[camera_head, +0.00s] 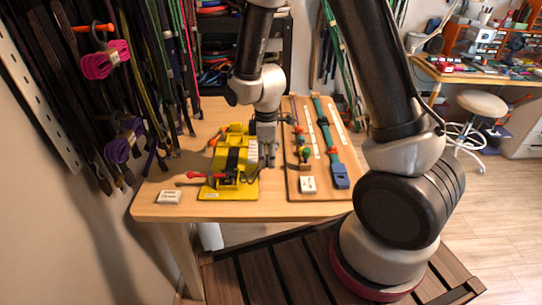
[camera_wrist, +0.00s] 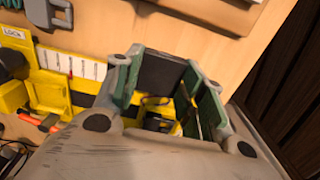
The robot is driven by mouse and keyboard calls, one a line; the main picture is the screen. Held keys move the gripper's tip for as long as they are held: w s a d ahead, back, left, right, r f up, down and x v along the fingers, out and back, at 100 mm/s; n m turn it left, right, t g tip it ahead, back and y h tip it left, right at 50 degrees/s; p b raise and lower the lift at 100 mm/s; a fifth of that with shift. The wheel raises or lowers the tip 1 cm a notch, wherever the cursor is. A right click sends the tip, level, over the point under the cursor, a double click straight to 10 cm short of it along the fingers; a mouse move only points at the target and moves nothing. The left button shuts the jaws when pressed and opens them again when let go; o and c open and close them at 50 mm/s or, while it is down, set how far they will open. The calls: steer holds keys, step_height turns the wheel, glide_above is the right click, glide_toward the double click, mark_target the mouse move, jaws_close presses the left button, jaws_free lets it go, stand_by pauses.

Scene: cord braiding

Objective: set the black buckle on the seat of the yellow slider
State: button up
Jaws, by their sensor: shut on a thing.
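My gripper (camera_head: 266,155) points down at the right side of the yellow fixture (camera_head: 222,190) on the table. In the wrist view my gripper (camera_wrist: 165,85) has its green-padded fingers on both sides of a dark block, which I take for the black buckle (camera_wrist: 160,72). In the head view the fingers hide the buckle. The yellow fixture has a black band, a white scale and red handles. In the wrist view a yellow part (camera_wrist: 162,108) with black pieces shows below the held block. I cannot tell which part is the slider's seat; the gripper covers much of that area.
A wooden board (camera_head: 295,170) with straps and a blue buckle (camera_head: 340,178) lies to the right. A red handle (camera_head: 195,174) sticks out left of the fixture. Cords hang along the left wall.

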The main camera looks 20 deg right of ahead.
steer(key=shift+w+a, duration=0.6)
steer(key=shift+a, duration=1.35)
steer(key=shift+w+a, duration=0.65)
steer(key=shift+a, duration=1.25)
steer(key=shift+w+a, duration=0.6)
steer(key=shift+a, duration=1.35)
steer(key=shift+w, duration=0.1)
glide_above(235, 140)
steer(key=shift+f, duration=0.2)
steer(key=shift+f, duration=1.15)
steer(key=shift+f, duration=0.2)
